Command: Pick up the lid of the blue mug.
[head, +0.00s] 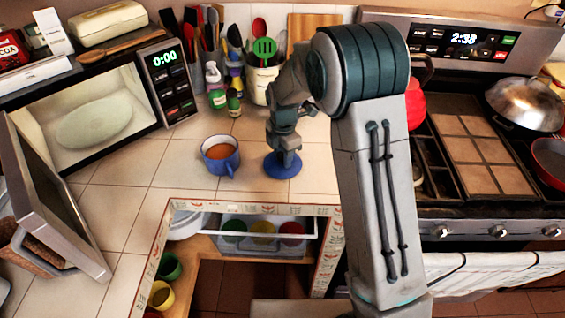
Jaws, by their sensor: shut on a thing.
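The blue mug (229,163) stands upright and uncovered on the tiled counter, with a brown-orange liquid inside. Its handle points toward the front. The round blue lid (281,170) is just to the right of the mug, low over the counter. My gripper (286,152) points down from above and is shut on the lid's middle. I cannot tell whether the lid touches the counter. The fingertips are small and partly hidden by the gripper body.
An open microwave (95,110) is at the left, its door (50,200) swung out over the counter. A soap bottle (215,88) and utensil holder (262,80) stand behind. A stove (470,150) is at right. An open drawer (262,245) with coloured cups lies below the counter edge.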

